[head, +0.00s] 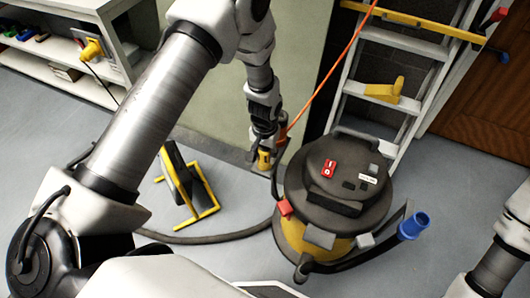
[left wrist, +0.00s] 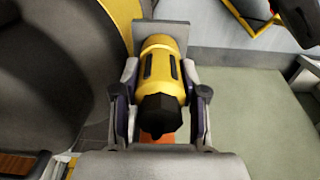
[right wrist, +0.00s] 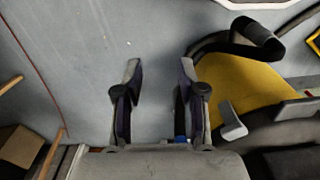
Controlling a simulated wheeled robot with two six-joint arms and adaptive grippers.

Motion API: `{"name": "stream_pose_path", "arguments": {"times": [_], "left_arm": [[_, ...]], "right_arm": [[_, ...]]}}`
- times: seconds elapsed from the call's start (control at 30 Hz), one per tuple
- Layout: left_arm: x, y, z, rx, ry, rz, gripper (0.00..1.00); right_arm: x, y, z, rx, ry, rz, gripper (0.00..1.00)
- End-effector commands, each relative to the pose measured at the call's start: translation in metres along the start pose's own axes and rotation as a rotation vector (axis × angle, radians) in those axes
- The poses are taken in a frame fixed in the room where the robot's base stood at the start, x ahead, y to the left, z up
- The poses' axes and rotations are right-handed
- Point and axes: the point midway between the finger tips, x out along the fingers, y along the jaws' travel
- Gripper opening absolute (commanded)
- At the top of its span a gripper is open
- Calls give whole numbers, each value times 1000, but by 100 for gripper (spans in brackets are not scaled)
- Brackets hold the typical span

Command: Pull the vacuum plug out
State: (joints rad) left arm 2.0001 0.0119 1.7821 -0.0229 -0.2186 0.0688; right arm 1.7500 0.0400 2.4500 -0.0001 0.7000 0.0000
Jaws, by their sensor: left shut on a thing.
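My left gripper (head: 264,154) is beside the vacuum cleaner (head: 345,172), low near the wall. It is shut on a yellow plug with a black end (left wrist: 162,85); one finger presses on each side. The plug's far yellow end meets a grey plate (left wrist: 162,32); I cannot tell whether its pins sit in it. The plug (head: 264,159) also shows small in the head view. My right gripper (right wrist: 156,95) is open and empty above the floor, left of the vacuum's yellow body (right wrist: 245,85) in the right wrist view.
An orange cord (head: 335,78) runs up from beside the left gripper. A ladder (head: 390,93) stands behind the vacuum. A dark hose (head: 210,238) and yellow-framed stand (head: 190,187) lie left of it. Another yellow plug (head: 92,48) is at the shelf (head: 70,70). The left foreground floor is partly hidden by my arm.

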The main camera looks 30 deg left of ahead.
Motion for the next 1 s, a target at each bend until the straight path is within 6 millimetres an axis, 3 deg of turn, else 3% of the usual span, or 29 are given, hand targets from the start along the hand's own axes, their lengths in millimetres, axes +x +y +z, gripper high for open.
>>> {"name": "stream_pose_path", "arguments": {"times": [1.0], "left_arm": [[-43, 0, 0, 0, 1, 0, 0]], "right_arm": [[-37, 0, 0, 0, 0, 0, 40]]}}
